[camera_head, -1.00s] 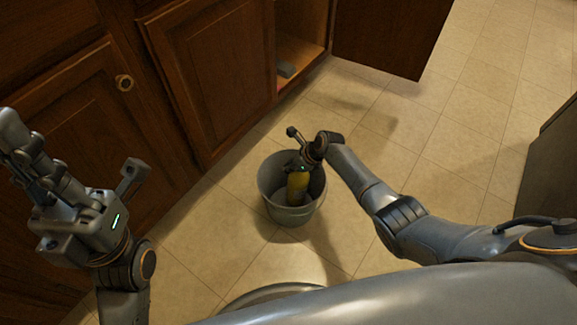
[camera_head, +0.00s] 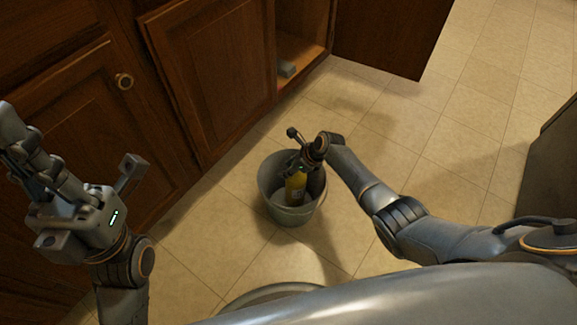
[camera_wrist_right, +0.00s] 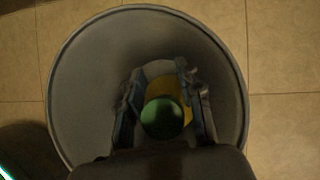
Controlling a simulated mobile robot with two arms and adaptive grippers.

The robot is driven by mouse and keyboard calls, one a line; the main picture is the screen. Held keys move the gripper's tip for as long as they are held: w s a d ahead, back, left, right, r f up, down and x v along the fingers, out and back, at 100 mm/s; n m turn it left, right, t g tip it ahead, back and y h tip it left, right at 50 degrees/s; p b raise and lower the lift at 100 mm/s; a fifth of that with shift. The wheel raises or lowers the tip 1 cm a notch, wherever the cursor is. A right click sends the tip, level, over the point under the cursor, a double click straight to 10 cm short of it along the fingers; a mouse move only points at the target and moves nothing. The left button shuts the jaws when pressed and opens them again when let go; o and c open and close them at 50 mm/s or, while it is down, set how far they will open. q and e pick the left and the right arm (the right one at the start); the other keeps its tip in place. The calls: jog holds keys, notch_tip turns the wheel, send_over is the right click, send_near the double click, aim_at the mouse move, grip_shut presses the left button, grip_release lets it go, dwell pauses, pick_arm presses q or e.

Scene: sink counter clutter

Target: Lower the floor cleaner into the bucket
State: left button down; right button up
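The floor cleaner is a yellow bottle (camera_head: 296,188) with a green cap, which shows in the right wrist view (camera_wrist_right: 163,118). It is inside the grey bucket (camera_head: 292,215), below the rim and close to the bucket floor; I cannot tell whether its base touches. My right gripper (camera_head: 299,167) reaches in from above. Its fingers lie on both sides of the bottle in the right wrist view (camera_wrist_right: 160,72) and appear closed on it. The bucket rim (camera_wrist_right: 58,60) surrounds both. My left gripper (camera_head: 75,150) is open and empty at the left.
Brown cabinets (camera_head: 210,80) stand behind and left of the bucket. One cabinet door (camera_head: 385,35) is swung open, with a small grey-blue item (camera_head: 287,69) inside. A dark unit (camera_head: 553,170) stands at the right edge. The tiled floor (camera_head: 440,130) right of the bucket is clear.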

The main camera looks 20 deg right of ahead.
notch_tip(320, 180, up, 14)
jog(key=p, duration=0.9)
jog(key=shift+r, duration=0.15)
